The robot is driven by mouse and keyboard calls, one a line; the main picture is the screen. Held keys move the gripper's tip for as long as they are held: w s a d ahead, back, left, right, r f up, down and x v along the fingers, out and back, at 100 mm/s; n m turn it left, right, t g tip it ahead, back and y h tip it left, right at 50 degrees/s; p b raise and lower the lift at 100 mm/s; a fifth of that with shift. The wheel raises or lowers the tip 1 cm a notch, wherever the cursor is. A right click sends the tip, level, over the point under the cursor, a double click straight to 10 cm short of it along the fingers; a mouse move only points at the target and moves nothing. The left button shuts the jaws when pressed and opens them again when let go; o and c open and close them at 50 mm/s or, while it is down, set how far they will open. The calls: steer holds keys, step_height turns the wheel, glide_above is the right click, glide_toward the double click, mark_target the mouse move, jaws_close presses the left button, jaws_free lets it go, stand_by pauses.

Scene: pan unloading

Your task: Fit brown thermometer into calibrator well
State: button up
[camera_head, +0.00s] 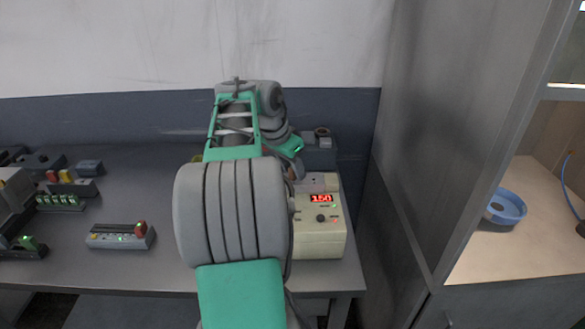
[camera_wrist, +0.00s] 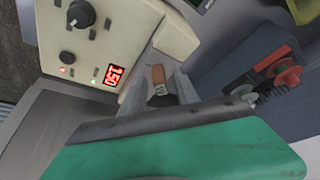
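The calibrator (camera_head: 320,232) is a beige box with a red lit display reading 150 and a dark knob. It stands near the table's right end, partly hidden by my arm. In the wrist view its panel (camera_wrist: 85,60) fills the upper left. A brown thermometer (camera_wrist: 158,73) shows as a short brown piece between the fingers of my gripper (camera_wrist: 161,87), which appears shut on it. The gripper is close over the calibrator's top, beside the display. The thermometer's lower end and the well are hidden, so I cannot tell whether it is inserted.
A small grey device with a red knob (camera_head: 130,235) sits on the table (camera_head: 110,275) left of my arm. More devices crowd the far left. A grey cabinet (camera_head: 420,150) rises on the right, with a blue ring-shaped item (camera_head: 506,206) beyond it.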

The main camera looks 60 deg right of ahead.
steer(key=shift+o, duration=0.2)
steer(key=s+p+v, duration=0.1)
steer(key=p+v, duration=0.1)
steer(key=v, duration=0.5)
steer(key=shift+w+r, duration=0.4)
steer(key=shift+w, duration=0.15)
steer(key=shift+a, duration=0.2)
